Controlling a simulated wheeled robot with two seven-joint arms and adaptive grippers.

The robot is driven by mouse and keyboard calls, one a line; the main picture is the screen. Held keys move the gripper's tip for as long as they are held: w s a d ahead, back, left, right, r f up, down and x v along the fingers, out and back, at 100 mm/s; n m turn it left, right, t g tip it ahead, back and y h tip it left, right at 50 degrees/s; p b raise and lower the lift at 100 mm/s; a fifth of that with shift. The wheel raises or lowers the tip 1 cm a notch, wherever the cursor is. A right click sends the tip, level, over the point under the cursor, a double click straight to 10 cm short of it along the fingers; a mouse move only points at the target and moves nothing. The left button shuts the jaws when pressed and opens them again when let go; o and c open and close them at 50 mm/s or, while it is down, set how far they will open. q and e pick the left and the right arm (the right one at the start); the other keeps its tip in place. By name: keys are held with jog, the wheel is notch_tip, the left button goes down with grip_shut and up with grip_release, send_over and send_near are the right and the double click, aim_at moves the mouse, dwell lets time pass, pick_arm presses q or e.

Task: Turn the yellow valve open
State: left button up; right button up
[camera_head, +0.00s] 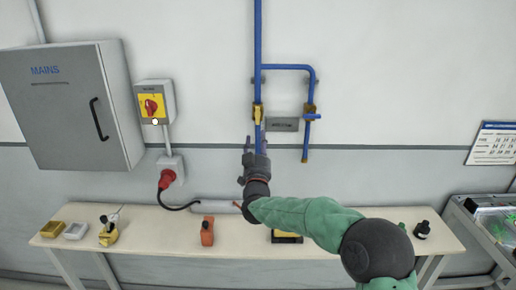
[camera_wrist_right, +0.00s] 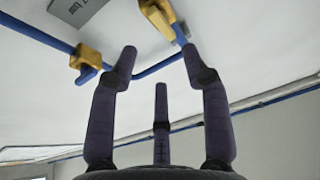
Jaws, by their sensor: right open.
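The yellow valve (camera_head: 258,113) sits on the vertical blue pipe on the wall, near the middle of the head view. In the right wrist view a yellow valve part (camera_wrist_right: 158,16) shows at the top, ahead of and between the fingertips. My right gripper (camera_head: 255,148) is just below the valve in the head view, pointing up at the wall. In the right wrist view the right gripper (camera_wrist_right: 160,65) has its fingers spread with nothing between them. Contact with the valve cannot be made out. My left gripper is not in view.
A second valve with a blue handle (camera_head: 311,112) is on the right branch pipe, and a grey sign (camera_head: 282,124) is between the valves. A grey MAINS cabinet (camera_head: 62,105) and a red-yellow switch (camera_head: 152,104) are at left. A bench (camera_head: 150,235) with several items stands below.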

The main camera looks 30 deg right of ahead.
jog(key=shift+v, duration=1.1)
